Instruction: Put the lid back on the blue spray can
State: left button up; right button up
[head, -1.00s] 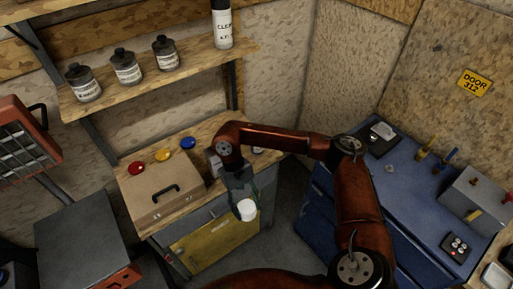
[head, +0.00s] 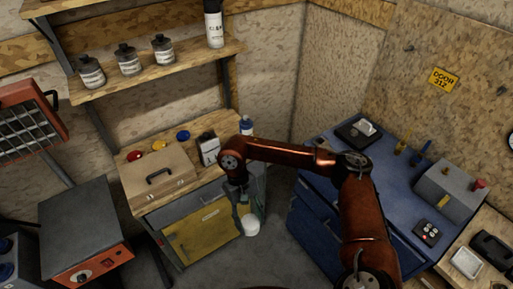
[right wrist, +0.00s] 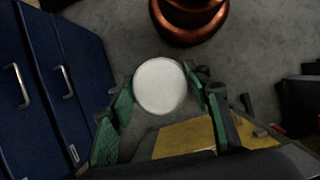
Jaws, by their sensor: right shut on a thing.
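My right gripper (head: 247,212) is shut on a white round lid (head: 251,225), held in the air in front of the wooden bench. In the right wrist view the lid (right wrist: 160,86) sits between the green-padded fingers (right wrist: 161,100), its flat round face to the camera. A small bottle-like can with blue on it (head: 247,124) stands at the bench's back right, just behind my right arm; its lower part is hidden. It looks like the blue spray can, but is too small to tell whether its top is bare. My left gripper is not in view.
A shelf (head: 190,66) with several containers hangs above. A blue cabinet (head: 385,165) stands right.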

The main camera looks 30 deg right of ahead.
aim_at(246, 127)
jog(key=k, duration=0.8)
jog(key=z, duration=0.45)
jog(key=i, duration=0.45)
jog(key=z, duration=0.65)
jog(key=i, duration=1.5)
jog(key=u, duration=0.65)
